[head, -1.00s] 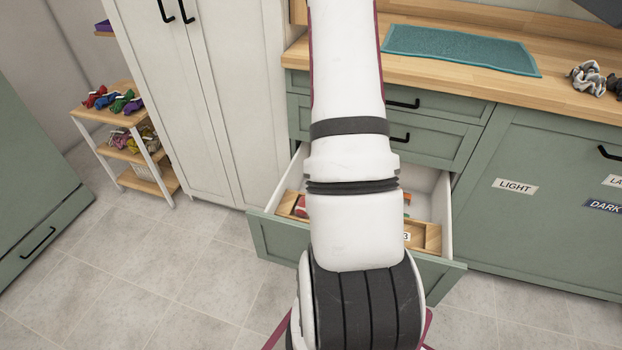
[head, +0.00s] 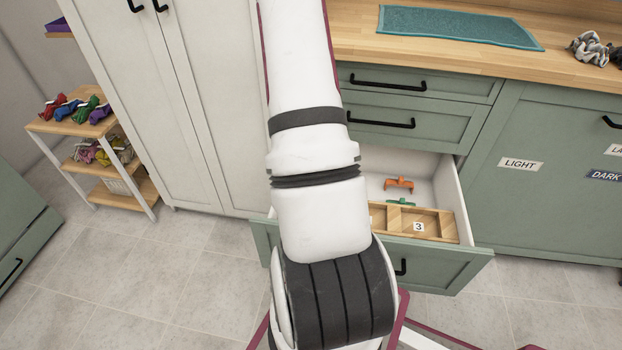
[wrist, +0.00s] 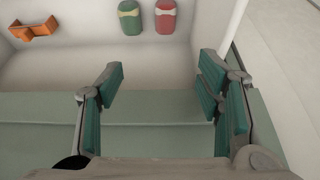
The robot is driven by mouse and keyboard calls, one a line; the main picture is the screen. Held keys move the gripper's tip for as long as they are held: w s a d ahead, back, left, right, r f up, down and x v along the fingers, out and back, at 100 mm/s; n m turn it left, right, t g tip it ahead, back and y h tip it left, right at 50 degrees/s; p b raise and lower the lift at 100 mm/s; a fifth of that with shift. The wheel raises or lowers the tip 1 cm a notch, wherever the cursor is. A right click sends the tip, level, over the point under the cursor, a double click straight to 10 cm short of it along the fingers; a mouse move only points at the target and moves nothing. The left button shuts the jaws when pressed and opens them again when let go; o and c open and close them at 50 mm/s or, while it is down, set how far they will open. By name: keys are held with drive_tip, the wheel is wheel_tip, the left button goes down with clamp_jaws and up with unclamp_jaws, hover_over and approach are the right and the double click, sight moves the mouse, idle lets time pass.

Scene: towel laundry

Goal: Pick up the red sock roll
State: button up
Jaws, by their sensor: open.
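A red roll with a pale band, which looks like the red sock roll (wrist: 166,17), lies at the top of the wrist view on a pale surface, apparently inside the open drawer (head: 450,195). A green roll with a pale band (wrist: 131,17) lies just left of it, a small gap between them. My gripper (wrist: 163,88) is open and empty, its teal-padded fingers spread below the rolls in the picture and touching neither. In the head view my arm covers the gripper and the left part of the drawer, and the red roll there is hidden.
An orange bracket-like piece (head: 398,184) and a green one (head: 401,201) are in the drawer behind a wooden divider tray (head: 440,225) labelled 3. A shelf (head: 95,124) at left holds colored bundles. A teal mat (head: 455,26) lies on the counter. Floor is clear at left.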

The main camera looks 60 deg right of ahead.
drive_tip(key=shift+w+d+f+b, duration=0.4)
drive_tip(key=shift+f+b, duration=1.4)
drive_tip(key=shift+f, duration=1.6)
drive_tip(key=shift+w+d+f+b, duration=0.25)
drive_tip(key=shift+d+f+b, duration=0.3)
drive_tip(key=shift+f+b, duration=2.05)
drive_tip(key=shift+w+d+f+b, duration=0.4)
drive_tip(key=shift+f+b, duration=0.55)
drive_tip(key=shift+f, duration=3.3)
drive_tip(key=shift+s, duration=0.1)
drive_tip(key=c, duration=1.1)
